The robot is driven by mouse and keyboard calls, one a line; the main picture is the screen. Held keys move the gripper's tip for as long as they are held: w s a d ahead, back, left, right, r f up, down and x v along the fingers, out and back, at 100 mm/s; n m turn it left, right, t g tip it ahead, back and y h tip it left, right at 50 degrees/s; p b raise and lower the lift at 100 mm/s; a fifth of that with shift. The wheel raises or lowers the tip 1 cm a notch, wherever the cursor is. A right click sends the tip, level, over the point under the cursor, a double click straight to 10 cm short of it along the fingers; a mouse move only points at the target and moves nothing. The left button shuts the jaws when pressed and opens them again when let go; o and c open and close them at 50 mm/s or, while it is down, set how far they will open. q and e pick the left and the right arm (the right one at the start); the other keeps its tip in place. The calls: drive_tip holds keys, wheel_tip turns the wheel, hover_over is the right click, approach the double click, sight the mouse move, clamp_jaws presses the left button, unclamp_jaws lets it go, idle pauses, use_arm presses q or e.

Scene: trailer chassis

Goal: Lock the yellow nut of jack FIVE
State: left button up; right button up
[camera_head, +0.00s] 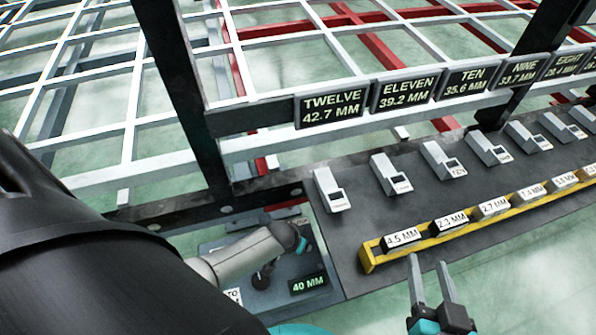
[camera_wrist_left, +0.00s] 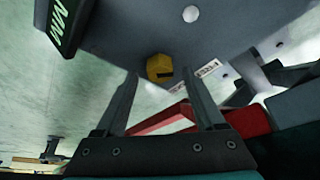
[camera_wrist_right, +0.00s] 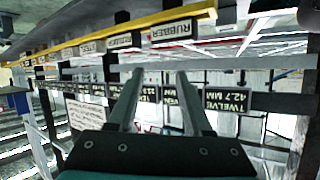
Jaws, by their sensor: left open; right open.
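In the left wrist view a yellow nut (camera_wrist_left: 160,68) with a dark slot sits on a grey panel. A white label reading FREE (camera_wrist_left: 208,67) is beside it, with a second, partly hidden label nearby. My left gripper (camera_wrist_left: 160,77) is open, its fingertips on either side of the nut in the picture; I cannot tell how far off it is or whether they touch. No jack number shows by the nut. In the head view my left arm hides that nut. My right gripper (camera_head: 428,262) is open and empty, in front of the yellow rail.
A small grey panel with a 40 MM display (camera_head: 308,283) lies by my left arm. A yellow rail (camera_head: 368,262) holds several labelled blocks, with grey units behind it. Signs such as TWELVE 42.7 MM (camera_head: 328,106) hang on the white frame. Free floor lies right of my right gripper.

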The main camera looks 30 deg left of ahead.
use_arm(q)
drive_tip(key=shift+w+f+b, duration=0.25)
drive_tip(key=shift+f+b, duration=0.25)
drive_tip(key=shift+f, duration=0.1)
use_arm(e)
drive_tip(key=shift+s+a+r+t+y, duration=0.2)
drive_tip(key=shift+a+r+t+y, duration=0.45)
drive_tip(key=shift+t, duration=0.25)
use_arm(q)
drive_tip(key=shift+c, duration=0.2)
use_arm(e)
drive_tip(key=shift+h, duration=0.25)
use_arm(q)
clamp_jaws()
